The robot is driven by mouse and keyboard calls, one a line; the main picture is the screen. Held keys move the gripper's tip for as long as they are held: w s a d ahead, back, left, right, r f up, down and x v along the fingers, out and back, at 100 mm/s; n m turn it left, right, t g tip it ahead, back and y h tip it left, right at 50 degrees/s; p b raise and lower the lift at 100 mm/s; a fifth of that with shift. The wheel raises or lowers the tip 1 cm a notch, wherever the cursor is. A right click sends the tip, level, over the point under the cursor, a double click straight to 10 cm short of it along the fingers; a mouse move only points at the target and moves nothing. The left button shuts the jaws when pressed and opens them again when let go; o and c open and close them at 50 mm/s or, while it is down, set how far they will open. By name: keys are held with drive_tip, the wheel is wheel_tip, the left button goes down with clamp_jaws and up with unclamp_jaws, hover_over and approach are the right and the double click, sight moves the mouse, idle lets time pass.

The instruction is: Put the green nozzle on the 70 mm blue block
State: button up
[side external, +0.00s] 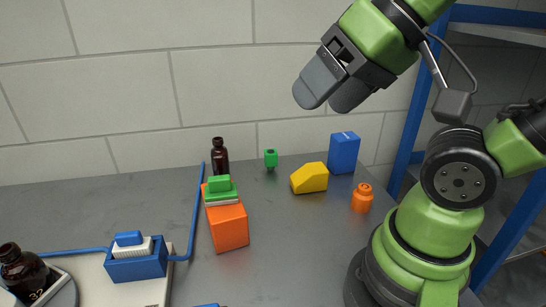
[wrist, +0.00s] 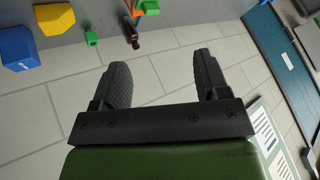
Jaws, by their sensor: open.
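The green nozzle (side external: 270,158) is a small green piece standing near the back of the table, right of an amber bottle; it also shows in the wrist view (wrist: 91,38). The blue block (side external: 344,153) stands upright at the back right, and a blue block shows at the left of the wrist view (wrist: 18,48). Its size cannot be read. My gripper (side external: 333,92) is open and empty, raised well above the table near the back wall. In the wrist view, nothing lies between its fingers (wrist: 165,70).
A yellow block (side external: 309,178) lies between nozzle and blue block. An orange piece (side external: 362,198) stands nearer my base. An orange block (side external: 228,226) carries green-and-white pieces, with an amber bottle (side external: 220,157) behind. A blue box (side external: 137,267) is at left.

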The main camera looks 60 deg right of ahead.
drive_tip(key=w+d+f+n+t+h, duration=0.1)
drive_tip(key=w+d+f+n+h, duration=0.2)
drive_tip(key=w, duration=0.4)
drive_tip(key=w+d+f+n, duration=0.2)
drive_tip(key=w+f+n, duration=0.1)
drive_tip(key=w+n, duration=0.3)
drive_tip(key=w+d+f+n+t+h, duration=0.1)
drive_tip(key=w+d+f+n+h, duration=0.2)
drive_tip(key=w, duration=0.4)
drive_tip(key=n+g+h, duration=0.1)
drive_tip(key=n+h, duration=0.5)
drive_tip(key=n, duration=1.1)
approach(271, 155)
drive_tip(key=x, duration=0.2)
drive_tip(key=shift+d+f, duration=0.15)
drive_tip(key=shift+d, duration=0.2)
drive_tip(key=shift+d+f, duration=0.2)
drive_tip(key=shift+f, duration=0.05)
drive_tip(key=x, duration=0.4)
drive_tip(key=shift+w+x, duration=0.25)
drive_tip(key=shift+x, duration=2.55)
drive_tip(key=shift+a+r, duration=0.1)
drive_tip(key=shift+r, duration=0.1)
